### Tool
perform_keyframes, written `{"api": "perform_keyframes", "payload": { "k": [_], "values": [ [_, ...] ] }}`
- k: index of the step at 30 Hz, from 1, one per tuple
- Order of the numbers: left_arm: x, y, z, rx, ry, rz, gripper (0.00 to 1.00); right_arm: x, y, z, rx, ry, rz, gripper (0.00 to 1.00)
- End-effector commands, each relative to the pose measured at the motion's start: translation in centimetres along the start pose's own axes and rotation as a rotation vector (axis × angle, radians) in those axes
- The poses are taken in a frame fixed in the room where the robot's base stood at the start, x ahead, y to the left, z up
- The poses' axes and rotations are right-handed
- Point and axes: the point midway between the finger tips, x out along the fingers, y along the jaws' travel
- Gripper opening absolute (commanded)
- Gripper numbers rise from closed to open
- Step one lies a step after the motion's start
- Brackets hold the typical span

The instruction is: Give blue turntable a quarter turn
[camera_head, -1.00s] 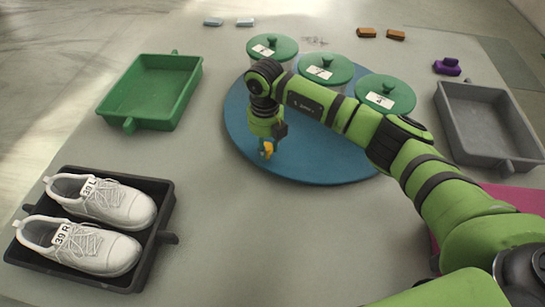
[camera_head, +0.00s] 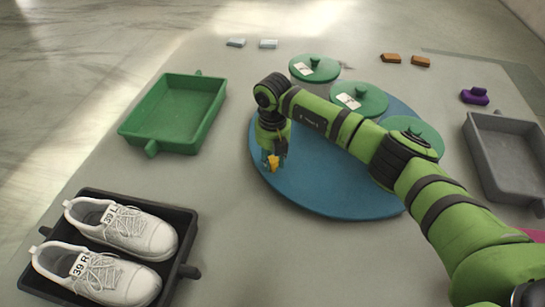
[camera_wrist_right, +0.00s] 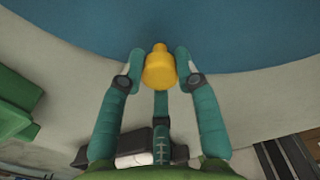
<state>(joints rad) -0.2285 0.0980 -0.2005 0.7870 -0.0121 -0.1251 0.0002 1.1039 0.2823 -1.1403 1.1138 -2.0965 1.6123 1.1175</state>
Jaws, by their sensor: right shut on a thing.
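The blue turntable (camera_head: 335,190) lies flat on the table in the middle of the head view. It bears several jars with green lids, among them the far-left jar (camera_head: 314,66), and its right part is partly hidden by my arm. A yellow knob (camera_head: 272,163) stands near the turntable's near left edge. My right gripper (camera_head: 271,160) is shut on this knob. In the right wrist view, the knob (camera_wrist_right: 159,70) sits between the two fingertips (camera_wrist_right: 159,66), with the blue surface beyond. My left gripper is not in view.
A green tray (camera_head: 140,129) stands left of the turntable, and a black tray (camera_head: 178,283) with white shoes is at the front left. A grey tray (camera_head: 527,188) and a purple object (camera_head: 474,96) are at right. Brown blocks (camera_head: 391,58) and light blue blocks (camera_head: 236,43) lie behind.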

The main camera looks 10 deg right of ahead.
Motion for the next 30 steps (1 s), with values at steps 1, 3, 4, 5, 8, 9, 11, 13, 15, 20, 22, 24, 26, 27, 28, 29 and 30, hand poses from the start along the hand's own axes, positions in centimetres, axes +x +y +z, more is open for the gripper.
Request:
{"api": "perform_keyframes", "payload": {
  "k": [1, 3, 4, 5, 8, 9, 11, 13, 15, 20, 22, 24, 26, 27, 28, 29, 30],
  "values": [
    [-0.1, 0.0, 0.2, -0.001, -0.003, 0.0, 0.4, 0.0, 0.0, 0.0, 0.0, -0.001, 0.001, 0.0],
    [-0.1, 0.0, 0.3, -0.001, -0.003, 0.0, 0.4, 0.0, 0.0, 0.0, 0.001, -0.001, 0.001, 0.0],
    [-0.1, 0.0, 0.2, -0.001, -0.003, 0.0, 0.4, 0.0, 0.0, 0.0, 0.001, -0.001, 0.001, 0.0],
    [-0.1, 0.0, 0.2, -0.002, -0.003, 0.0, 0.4, 0.0, 0.0, 0.0, 0.002, -0.001, 0.001, 0.0],
    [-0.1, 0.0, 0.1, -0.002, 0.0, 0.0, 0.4, 0.0, 0.0, 0.0, 0.002, -0.001, 0.001, 0.0],
    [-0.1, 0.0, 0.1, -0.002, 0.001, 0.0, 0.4, 0.1, 0.0, 0.0, 0.002, -0.001, 0.001, 0.0],
    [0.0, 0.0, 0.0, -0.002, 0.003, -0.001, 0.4, 0.1, 0.0, 0.0, 0.002, -0.001, 0.001, 0.0],
    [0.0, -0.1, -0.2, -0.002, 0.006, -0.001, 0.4, 0.1, 0.0, 0.0, 0.002, -0.001, 0.001, 0.52],
    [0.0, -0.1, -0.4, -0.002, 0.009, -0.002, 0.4, 0.1, 0.0, 0.0, 0.002, -0.001, 0.0, 0.56],
    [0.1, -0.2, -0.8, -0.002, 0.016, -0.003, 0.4, 0.1, 0.0, 0.0, 0.002, -0.001, 0.0, 0.56],
    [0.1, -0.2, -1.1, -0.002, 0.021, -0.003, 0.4, 0.0, 0.0, 0.0, 0.002, -0.001, 0.0, 0.56],
    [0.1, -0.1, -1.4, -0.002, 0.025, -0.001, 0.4, -0.1, 0.0, 0.0, 0.002, -0.001, 0.0, 0.56],
    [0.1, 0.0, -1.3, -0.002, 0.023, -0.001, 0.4, -0.5, 0.0, 0.1, 0.002, -0.002, 0.001, 0.56],
    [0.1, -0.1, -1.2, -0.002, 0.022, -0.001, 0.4, -0.9, 0.0, 0.1, 0.002, -0.002, 0.002, 0.56],
    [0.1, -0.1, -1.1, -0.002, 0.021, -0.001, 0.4, -1.3, 0.1, 0.1, 0.003, -0.003, 0.003, 0.56],
    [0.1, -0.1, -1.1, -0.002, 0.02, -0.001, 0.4, -1.8, 0.0, 0.1, 0.003, -0.004, 0.002, 0.56],
    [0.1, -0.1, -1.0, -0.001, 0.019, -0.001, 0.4, -2.6, 0.1, 0.1, 0.002, -0.005, 0.003, 0.56]
  ]
}}
